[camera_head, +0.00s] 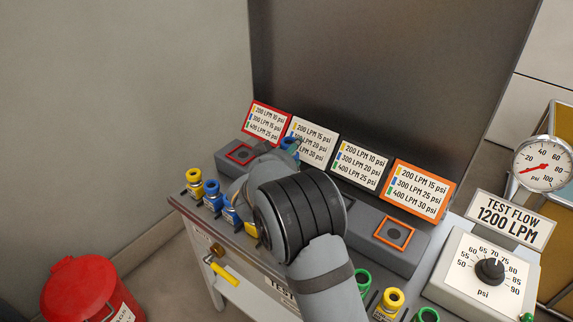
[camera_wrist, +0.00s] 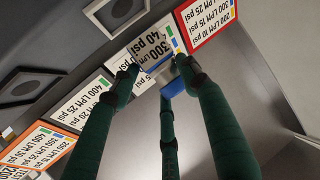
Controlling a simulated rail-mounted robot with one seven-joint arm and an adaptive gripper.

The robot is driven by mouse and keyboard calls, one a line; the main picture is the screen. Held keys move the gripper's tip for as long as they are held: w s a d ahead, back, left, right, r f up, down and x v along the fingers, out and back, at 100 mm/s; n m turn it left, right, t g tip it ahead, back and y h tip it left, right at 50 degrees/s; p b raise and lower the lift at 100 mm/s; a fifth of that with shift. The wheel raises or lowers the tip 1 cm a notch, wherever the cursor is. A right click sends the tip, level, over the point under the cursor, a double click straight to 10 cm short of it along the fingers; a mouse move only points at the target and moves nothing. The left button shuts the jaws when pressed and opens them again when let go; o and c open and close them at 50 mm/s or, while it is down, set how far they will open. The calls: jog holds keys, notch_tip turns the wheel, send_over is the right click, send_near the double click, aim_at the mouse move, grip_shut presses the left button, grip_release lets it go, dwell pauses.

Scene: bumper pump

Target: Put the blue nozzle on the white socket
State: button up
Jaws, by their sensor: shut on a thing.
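My gripper (camera_wrist: 165,75) has dark green fingers and is shut on the blue nozzle (camera_wrist: 172,86), which shows between the fingertips in the wrist view. In the head view the blue nozzle (camera_head: 289,144) shows just past my arm, in front of the second sign; my arm hides most of the gripper there. The white socket (camera_wrist: 113,10) is a pale square frame at the top of the wrist view, apart from the nozzle in the picture. It is hidden behind my arm in the head view. Whether the nozzle touches anything below cannot be told.
The red-framed socket (camera_head: 240,153) and orange-framed socket (camera_head: 394,234) lie either side on the grey block. The black-framed socket (camera_wrist: 35,86) shows in the wrist view. Signs stand behind. Yellow and blue nozzles (camera_head: 212,195) line the front left; green and yellow ones (camera_head: 390,302) the right.

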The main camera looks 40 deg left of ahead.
jog(key=shift+s+a+f, duration=0.15)
jog(key=shift+a, duration=0.2)
notch_tip(320, 180, down, 4)
jog(key=shift+a+f, duration=0.1)
jog(key=shift+f, duration=0.05)
jog(key=o, duration=1.3)
jog(key=shift+s, duration=0.15)
jog(key=b+v, duration=0.1)
jog(key=v, duration=1.1)
jog(key=shift+b, duration=0.3)
